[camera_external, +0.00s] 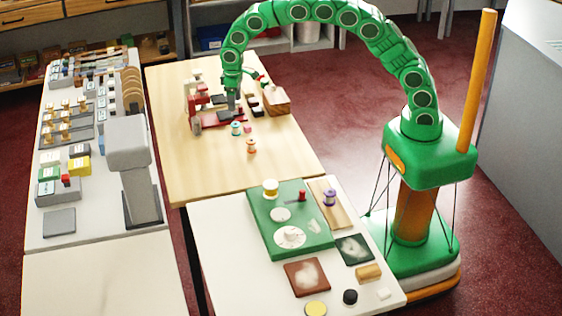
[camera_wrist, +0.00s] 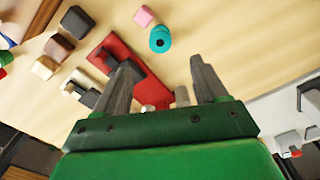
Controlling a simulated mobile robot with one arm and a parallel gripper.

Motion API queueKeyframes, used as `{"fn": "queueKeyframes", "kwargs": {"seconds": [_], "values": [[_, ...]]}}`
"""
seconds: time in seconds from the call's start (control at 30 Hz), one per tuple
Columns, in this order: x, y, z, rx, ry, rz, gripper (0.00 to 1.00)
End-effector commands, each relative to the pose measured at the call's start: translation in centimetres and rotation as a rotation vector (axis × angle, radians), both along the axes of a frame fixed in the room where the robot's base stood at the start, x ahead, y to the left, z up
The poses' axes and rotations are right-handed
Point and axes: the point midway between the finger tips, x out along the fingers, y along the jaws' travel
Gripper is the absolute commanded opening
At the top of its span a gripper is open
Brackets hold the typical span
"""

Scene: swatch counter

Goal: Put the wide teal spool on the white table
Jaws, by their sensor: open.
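The teal spool (camera_external: 236,128) stands on the wooden table (camera_external: 190,165), near its middle. It also shows in the wrist view (camera_wrist: 160,40), beyond my fingertips. My gripper (camera_external: 231,108) is over the wooden table, just behind the spool and apart from it. In the wrist view my gripper (camera_wrist: 160,76) has its two fingers spread with nothing held between them. A white-topped table (camera_external: 222,245) stands in front of the wooden one, to the left of my base.
An orange spool (camera_external: 251,146) and a pink block (camera_external: 248,128) stand near the teal spool. A red plate (camera_wrist: 143,73) lies below my fingers. The white table's left front strip is bare.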

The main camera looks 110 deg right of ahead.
Motion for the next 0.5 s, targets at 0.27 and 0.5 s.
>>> {"fn": "queueKeyframes", "kwargs": {"seconds": [0.27, 0.5], "values": [[0.0, 0.0, 0.1, 0.001, 0.002, 0.0, 0.72], [-0.1, 0.1, -1.0, 0.002, 0.004, 0.0, 0.72]]}}
